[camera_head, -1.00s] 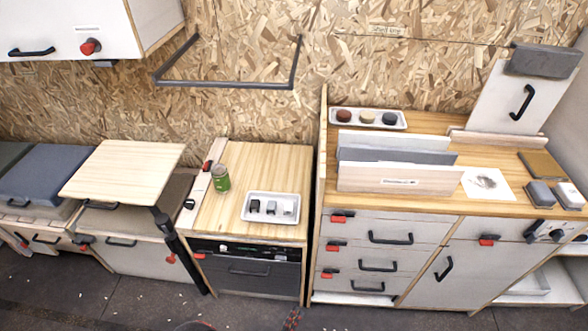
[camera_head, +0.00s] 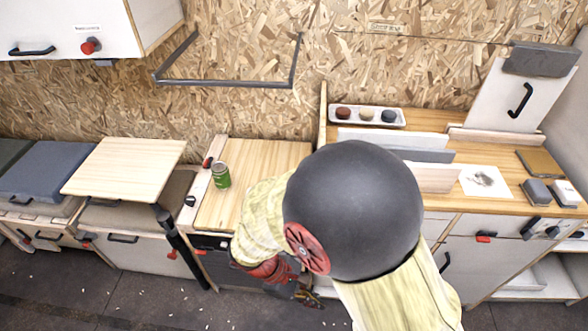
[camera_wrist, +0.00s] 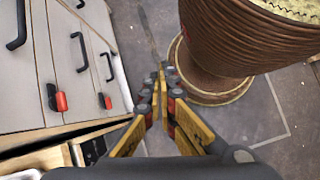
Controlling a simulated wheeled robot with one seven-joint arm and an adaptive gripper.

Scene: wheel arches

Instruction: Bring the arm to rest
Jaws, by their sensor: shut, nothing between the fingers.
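My arm covers the middle of the head view, bent in front of the counters, with a dark round joint cover and yellow sleeve-like links. My gripper (camera_head: 308,295) points down in front of the lower cabinet, low over the floor. In the wrist view my gripper (camera_wrist: 161,85) has its yellow fingers together at the tips, with nothing between them.
White drawers (camera_wrist: 35,60) with dark handles and red latches stand left of my gripper in the wrist view. A brown ribbed drum-like base (camera_wrist: 240,40) stands close on the right. A green can (camera_head: 221,176) stands on the wooden counter (camera_head: 270,155). Grey floor (camera_wrist: 285,130) is open beyond.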

